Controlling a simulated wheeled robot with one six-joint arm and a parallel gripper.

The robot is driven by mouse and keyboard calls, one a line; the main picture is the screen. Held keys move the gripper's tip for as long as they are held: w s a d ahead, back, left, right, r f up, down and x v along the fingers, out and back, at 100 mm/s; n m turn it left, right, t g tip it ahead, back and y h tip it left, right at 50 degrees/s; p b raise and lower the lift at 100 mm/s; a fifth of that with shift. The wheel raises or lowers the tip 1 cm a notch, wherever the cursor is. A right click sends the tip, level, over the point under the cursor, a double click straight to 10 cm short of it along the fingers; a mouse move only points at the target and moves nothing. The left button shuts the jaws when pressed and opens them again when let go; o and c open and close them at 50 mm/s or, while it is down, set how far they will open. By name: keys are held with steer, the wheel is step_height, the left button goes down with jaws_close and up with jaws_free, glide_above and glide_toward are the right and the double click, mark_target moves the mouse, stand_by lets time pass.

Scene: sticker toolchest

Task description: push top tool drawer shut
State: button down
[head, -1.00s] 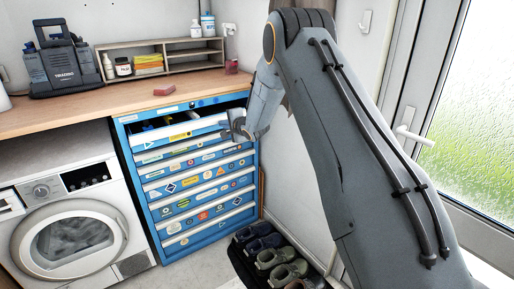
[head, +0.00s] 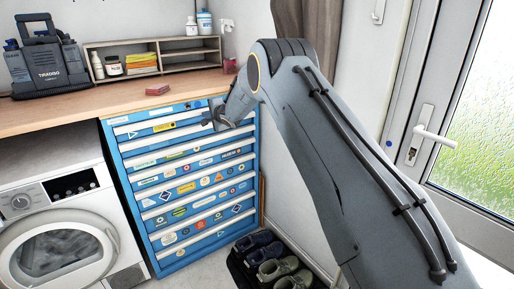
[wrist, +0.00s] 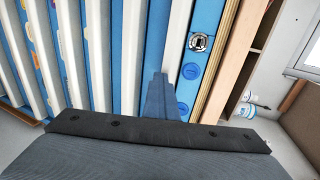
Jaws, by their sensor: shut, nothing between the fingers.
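The blue tool chest (head: 158,258) stands under the wooden worktop, its drawer fronts covered in stickers. The top tool drawer (head: 160,126) looks flush with the drawers below it, with no inside showing. My gripper (head: 218,117) is shut and empty at the right end of the top drawer's front. In the wrist view the gripper (wrist: 160,92) points at the blue face and pale handle strips of the chest (wrist: 128,60). Whether its tips touch the front is hard to tell. A round lock (wrist: 200,42) shows on the chest near the worktop edge.
A washing machine (head: 62,235) stands left of the chest. Shoes (head: 270,262) lie on the floor at the right. The worktop (head: 120,100) above holds a red block (head: 158,89), a shelf (head: 150,56) and a dark machine (head: 48,62). A glass door (head: 470,120) is at right.

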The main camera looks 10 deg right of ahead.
steer(key=shift+w+a+r, duration=0.1)
steer(key=shift+a+r, duration=0.1)
steer(key=shift+r, duration=0.1)
steer(key=s+d+n+g+h, duration=0.2)
steer(key=s+d, duration=0.4)
steer(key=s, duration=0.4)
steer(key=s+d+f+n+g+h+p, duration=0.1)
steer(key=s+d, duration=0.5)
steer(key=s, duration=0.5)
steer(key=s+d+n+g+h, duration=0.2)
steer(key=s+d, duration=0.4)
steer(key=s, duration=0.4)
steer(key=s+d+f+n+g, duration=0.1)
steer(key=s+n+g, duration=0.3)
steer(key=s, duration=1.3)
steer(key=s+d+f+n+g, duration=0.2)
steer(key=s+f+n+g, duration=0.1)
steer(key=s, duration=1.5)
steer(key=shift+n+g+h, duration=0.4)
steer(key=shift+n+g, duration=0.1)
steer(key=shift+n, duration=0.1)
steer(key=shift+w, duration=0.1)
